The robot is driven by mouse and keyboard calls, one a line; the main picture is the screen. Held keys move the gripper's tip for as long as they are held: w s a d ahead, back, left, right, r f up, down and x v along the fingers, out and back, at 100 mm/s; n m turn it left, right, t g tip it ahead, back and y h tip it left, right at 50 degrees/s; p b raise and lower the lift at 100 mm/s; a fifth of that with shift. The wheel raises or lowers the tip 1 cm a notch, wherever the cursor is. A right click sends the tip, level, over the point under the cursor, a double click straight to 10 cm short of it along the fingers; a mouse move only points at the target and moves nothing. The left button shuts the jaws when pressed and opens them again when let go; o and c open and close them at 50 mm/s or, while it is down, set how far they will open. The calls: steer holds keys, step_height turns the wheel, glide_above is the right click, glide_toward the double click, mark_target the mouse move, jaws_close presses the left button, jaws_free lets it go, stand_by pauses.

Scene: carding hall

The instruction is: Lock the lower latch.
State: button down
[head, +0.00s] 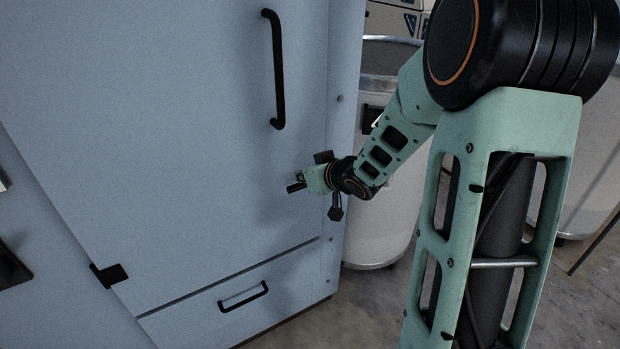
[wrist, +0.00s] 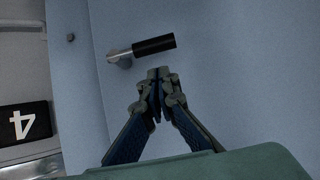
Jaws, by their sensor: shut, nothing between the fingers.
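The latch shows in the wrist view as a black cylindrical grip (wrist: 155,46) on a short metal stem, against the pale blue cabinet door. The grip lies nearly level in that view, with the stem at its left end. My gripper (wrist: 158,74) is shut and empty, its fingertips just below the grip in the picture with a small gap; whether they touch in depth I cannot tell. In the head view my gripper (head: 301,181) is close to the door's right side, below the long handle. The latch there is mostly hidden by or merged with the dark fingers.
The cabinet door (head: 170,120) carries a long black vertical handle (head: 276,70). Below it is a drawer (head: 195,315) with a black pull (head: 243,296). A pale drum (head: 385,225) stands right of the cabinet, behind my arm. A black number plate (wrist: 26,122) shows in the wrist view.

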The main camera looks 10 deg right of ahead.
mark_target(298, 185)
steer(key=shift+w+f, duration=0.2)
steer(key=shift+f, duration=0.95)
steer(key=shift+s+a+f+n+t+h+b, duration=0.15)
steer(key=shift+f+n+h+b, duration=0.15)
steer(key=shift+b, duration=1.4)
steer(key=shift+a+f+n+t+h+b, duration=0.2)
steer(key=shift+f+h+b, duration=0.1)
steer(key=shift+b, duration=1.4)
